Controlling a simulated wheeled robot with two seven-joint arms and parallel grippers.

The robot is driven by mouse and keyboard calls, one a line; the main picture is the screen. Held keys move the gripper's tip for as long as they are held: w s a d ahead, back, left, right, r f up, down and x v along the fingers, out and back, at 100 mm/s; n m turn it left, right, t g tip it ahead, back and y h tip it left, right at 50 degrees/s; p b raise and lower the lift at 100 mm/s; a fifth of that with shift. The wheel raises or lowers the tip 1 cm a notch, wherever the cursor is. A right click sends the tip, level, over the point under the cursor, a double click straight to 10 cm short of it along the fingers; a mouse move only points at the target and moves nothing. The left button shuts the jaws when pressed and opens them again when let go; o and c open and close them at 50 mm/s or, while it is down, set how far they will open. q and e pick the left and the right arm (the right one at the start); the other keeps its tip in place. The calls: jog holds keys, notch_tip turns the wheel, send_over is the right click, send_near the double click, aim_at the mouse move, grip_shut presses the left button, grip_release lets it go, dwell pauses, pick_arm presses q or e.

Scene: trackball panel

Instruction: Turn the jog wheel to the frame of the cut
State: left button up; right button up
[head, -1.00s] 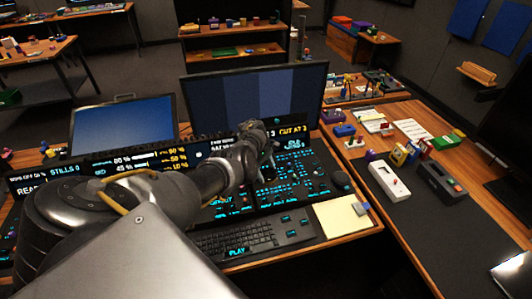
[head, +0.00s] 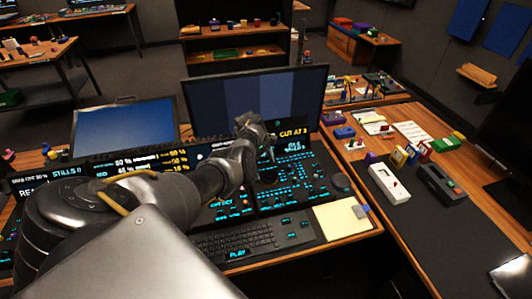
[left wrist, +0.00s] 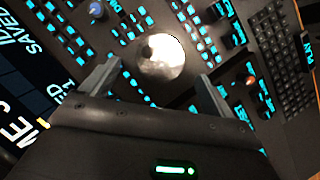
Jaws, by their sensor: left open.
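The control panel (head: 300,190) is dark with rows of lit cyan keys. My left gripper (head: 262,158) is over its middle, open and empty. In the left wrist view, a shiny pale round piece (left wrist: 165,62) with a small dark knob on its left part lies between and beyond my two open fingers (left wrist: 160,75). It looks like the jog wheel, though I cannot be sure. I see no finger touching it. In the head view my gripper largely covers that spot. A "CUT AT 3" readout (head: 293,132) glows behind the gripper.
A dark round knob (head: 341,182) sits at the panel's right end. A keyboard (head: 232,239) and a yellow notepad (head: 341,219) lie in front. Monitors (head: 258,103) stand behind. A side desk (head: 430,225) at right holds several small devices.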

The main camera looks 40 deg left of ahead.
pick_arm(q)
jog(key=v, duration=0.7)
jog(key=shift+f, duration=0.1)
